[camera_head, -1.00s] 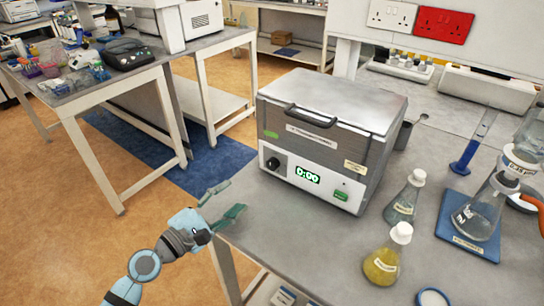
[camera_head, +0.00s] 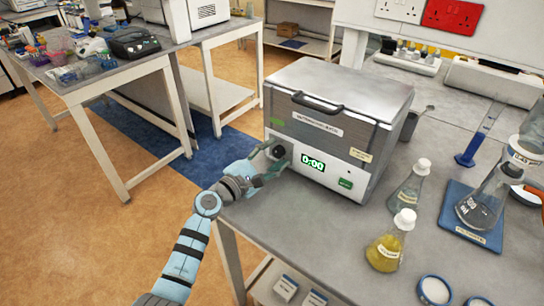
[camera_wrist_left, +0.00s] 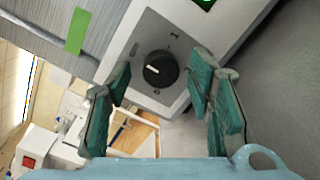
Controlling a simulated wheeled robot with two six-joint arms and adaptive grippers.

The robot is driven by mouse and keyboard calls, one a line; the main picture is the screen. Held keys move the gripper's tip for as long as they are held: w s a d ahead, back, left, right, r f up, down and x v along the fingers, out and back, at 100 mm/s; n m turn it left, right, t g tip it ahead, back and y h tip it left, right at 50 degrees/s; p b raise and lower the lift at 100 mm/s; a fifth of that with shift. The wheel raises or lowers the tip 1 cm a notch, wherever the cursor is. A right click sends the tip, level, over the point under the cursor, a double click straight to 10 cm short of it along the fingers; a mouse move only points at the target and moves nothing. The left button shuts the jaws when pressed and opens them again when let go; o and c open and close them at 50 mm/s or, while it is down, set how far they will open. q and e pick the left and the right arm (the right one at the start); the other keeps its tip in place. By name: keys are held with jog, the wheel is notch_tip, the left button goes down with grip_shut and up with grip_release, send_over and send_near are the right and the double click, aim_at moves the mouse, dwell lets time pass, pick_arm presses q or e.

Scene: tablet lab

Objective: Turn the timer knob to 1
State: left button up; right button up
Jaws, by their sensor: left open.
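The timer knob (camera_wrist_left: 160,69) is a round black dial with a white pointer mark on the white front panel of a grey lidded machine (camera_head: 330,125). In the head view the knob (camera_head: 278,151) is partly covered by my left gripper (camera_head: 271,160). In the left wrist view the open fingers of my left gripper (camera_wrist_left: 160,100) stand on either side below the knob, apart from it. The pointer is at the knob's left side. A green display (camera_head: 313,164) on the panel reads 0:00. My right gripper is not in view.
A green button (camera_head: 345,183) is on the panel's right. Flasks with clear (camera_head: 407,188) and yellow liquid (camera_head: 385,250) stand to the right of the machine on the grey bench (camera_head: 300,235). A blue mat (camera_head: 458,234) holds another flask. Bench space in front of the machine is clear.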

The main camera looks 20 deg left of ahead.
pick_arm(q)
jog(key=shift+w, duration=0.1)
grip_shut()
jog(key=shift+f, duration=0.1)
jog(key=shift+m, duration=0.3)
jog(key=m, duration=0.3)
jog(key=shift+b, duration=0.4)
jog(key=m+b, duration=0.1)
jog(key=m, duration=0.3)
jog(key=shift+m, duration=0.3)
jog(key=m, duration=0.3)
jog(key=shift+y+b, duration=0.4)
jog(key=shift+d+m+b, duration=0.1)
jog(key=shift+m+b, duration=0.3)
jog(key=shift+m, duration=1.5)
jog(key=shift+y, duration=0.3)
